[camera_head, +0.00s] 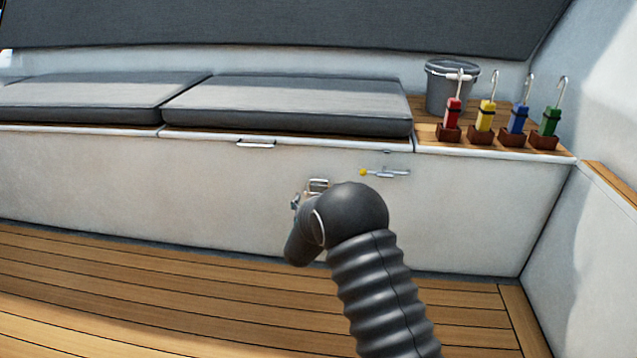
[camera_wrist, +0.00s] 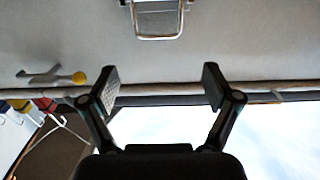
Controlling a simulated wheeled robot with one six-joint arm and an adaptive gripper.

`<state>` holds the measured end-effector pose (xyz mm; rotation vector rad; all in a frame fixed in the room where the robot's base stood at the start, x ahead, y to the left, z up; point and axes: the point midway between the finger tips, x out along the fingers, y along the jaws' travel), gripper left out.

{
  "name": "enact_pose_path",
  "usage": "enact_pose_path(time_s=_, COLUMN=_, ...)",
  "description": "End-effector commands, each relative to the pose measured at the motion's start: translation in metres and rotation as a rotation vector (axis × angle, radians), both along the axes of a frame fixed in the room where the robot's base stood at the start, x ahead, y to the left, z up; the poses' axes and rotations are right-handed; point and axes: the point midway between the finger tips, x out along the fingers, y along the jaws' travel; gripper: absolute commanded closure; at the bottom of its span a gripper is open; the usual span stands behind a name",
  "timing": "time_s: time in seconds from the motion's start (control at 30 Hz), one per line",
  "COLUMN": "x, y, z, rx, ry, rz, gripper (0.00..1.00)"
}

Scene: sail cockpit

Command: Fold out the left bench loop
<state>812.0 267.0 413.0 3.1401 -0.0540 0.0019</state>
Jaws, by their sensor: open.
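A metal loop on a bracket (camera_wrist: 157,22) shows at the top of the wrist view, on the pale bench front. Its U-shaped wire points toward the bottom of that view. I cannot tell how far it stands off the wall. In the head view, the metal fitting (camera_head: 318,185) is partly covered by my dark arm. My gripper (camera_wrist: 158,87) is open, with nothing between its fingers. The loop lies beyond the fingertips in the wrist view, apart from them.
A latch with a yellow knob (camera_head: 385,173) sits right of the loop. A metal handle (camera_head: 256,145) is on the bench edge under the grey cushions (camera_head: 285,105). A grey bucket (camera_head: 452,88) and several coloured hooked handles (camera_head: 485,117) stand right. The wooden floor (camera_head: 150,300) is clear.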

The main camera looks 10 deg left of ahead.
Motion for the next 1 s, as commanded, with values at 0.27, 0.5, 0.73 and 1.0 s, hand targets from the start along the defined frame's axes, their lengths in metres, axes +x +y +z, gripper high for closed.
enact_pose_path(time_s=0.27, x=0.051, y=-0.003, z=-0.002, rx=0.002, ry=0.0, rz=-0.002, gripper=0.12)
enact_pose_path(time_s=0.5, x=0.088, y=-0.004, z=-0.001, rx=0.002, ry=-0.001, rz=-0.001, gripper=0.12)
enact_pose_path(time_s=0.73, x=0.11, y=-0.005, z=0.0, rx=0.002, ry=0.001, rz=-0.001, gripper=0.12)
enact_pose_path(time_s=1.0, x=0.117, y=-0.005, z=0.0, rx=0.0, ry=0.002, rz=0.0, gripper=0.12)
